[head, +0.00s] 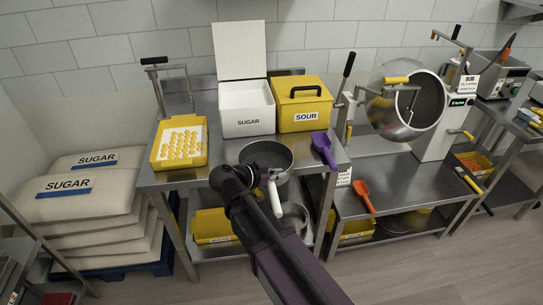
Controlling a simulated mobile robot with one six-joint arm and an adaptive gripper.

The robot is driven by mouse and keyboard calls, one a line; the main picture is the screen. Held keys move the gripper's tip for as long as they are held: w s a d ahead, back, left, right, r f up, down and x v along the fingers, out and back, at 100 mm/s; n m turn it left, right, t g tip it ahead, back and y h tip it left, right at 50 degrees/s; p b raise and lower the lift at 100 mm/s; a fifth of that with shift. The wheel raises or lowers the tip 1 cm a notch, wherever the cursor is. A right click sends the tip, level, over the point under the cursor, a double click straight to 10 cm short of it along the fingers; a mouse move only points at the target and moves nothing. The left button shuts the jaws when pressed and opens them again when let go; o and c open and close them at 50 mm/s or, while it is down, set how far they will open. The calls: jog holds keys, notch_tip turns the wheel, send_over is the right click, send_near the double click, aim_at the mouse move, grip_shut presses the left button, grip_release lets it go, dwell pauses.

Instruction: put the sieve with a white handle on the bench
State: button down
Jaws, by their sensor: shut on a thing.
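The sieve (266,156), a round dark-grey bowl with a white handle (276,198), is at the front edge of the steel bench (194,172). Its handle points toward me, past the bench edge. My gripper (258,181) is shut on the sieve at its near side, by the handle; the fingertips are partly hidden by my own wrist. I cannot tell whether the bowl touches the bench top or hovers just above it.
On the bench stand a yellow tray of gummies (180,142), an open white sugar box (246,108), a yellow sour box (301,103) and a purple scoop (324,149). Sugar sacks (88,185) lie left. A tilted steel pan (408,102) and an orange scoop (363,196) are right.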

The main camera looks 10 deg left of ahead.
aim_at(274, 156)
jog(key=w+a, duration=0.1)
jog(key=w, duration=0.3)
jog(key=w+a+f+b, duration=0.1)
jog(key=w, duration=0.4)
jog(key=w+a, duration=0.1)
jog(key=w, duration=0.3)
jog(key=shift+w+f, duration=0.15)
jog(key=shift+w, duration=0.15)
jog(key=shift+f+b, duration=1.75)
jog(key=shift+b, duration=0.15)
jog(key=shift+f, duration=0.2)
jog(key=c, duration=0.8)
grip_release()
jog(key=shift+r, duration=0.2)
jog(key=p+v, duration=0.4)
jog(key=v, duration=0.7)
jog(key=shift+r, duration=0.1)
jog(key=shift+s+a+r+p, duration=0.15)
jog(key=shift+s+a+p, duration=0.2)
jog(key=shift+s+p, duration=0.05)
